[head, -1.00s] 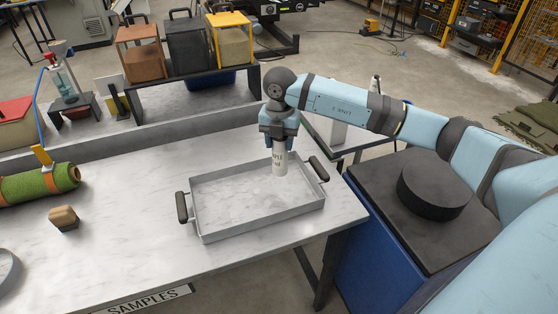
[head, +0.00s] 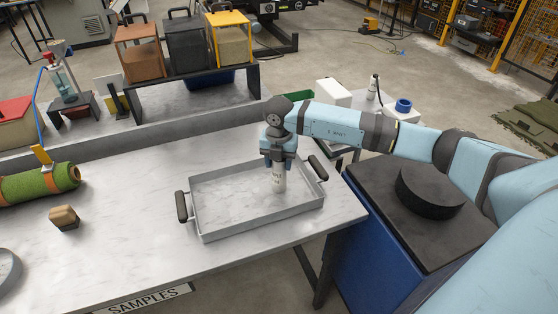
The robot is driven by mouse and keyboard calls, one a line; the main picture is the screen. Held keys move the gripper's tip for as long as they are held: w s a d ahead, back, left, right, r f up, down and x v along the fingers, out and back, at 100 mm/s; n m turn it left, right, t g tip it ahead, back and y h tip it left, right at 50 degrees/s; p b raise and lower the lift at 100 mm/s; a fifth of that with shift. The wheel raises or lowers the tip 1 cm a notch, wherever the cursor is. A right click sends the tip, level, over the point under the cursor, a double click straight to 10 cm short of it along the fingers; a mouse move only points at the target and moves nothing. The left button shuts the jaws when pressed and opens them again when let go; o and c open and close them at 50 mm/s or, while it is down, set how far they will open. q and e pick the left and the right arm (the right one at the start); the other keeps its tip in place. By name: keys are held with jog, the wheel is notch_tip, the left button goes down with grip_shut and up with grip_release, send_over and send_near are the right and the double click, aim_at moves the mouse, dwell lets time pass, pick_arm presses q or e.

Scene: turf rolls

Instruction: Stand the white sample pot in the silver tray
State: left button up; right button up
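The white sample pot (head: 279,180) is upright, inside the outline of the silver tray (head: 217,234), in its right part towards the back. I cannot tell for certain whether the pot's base touches the tray floor. My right gripper (head: 278,164) points down from above with its fingers around the pot's upper part and is shut on it. The tray lies on the bench with a dark handle at each end. My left gripper is out of view.
A brown block (head: 64,217) and a green turf roll (head: 38,184) lie on the bench to the left. A dark rack (head: 194,83) with several boxes stands behind. The bench between block and tray is clear.

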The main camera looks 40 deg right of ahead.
jog(key=o, duration=0.3)
jog(key=shift+o, duration=0.3)
jog(key=shift+r, duration=0.2)
notch_tip(320, 180, up, 12)
jog(key=shift+r+b, duration=0.1)
jog(key=shift+b, duration=0.55)
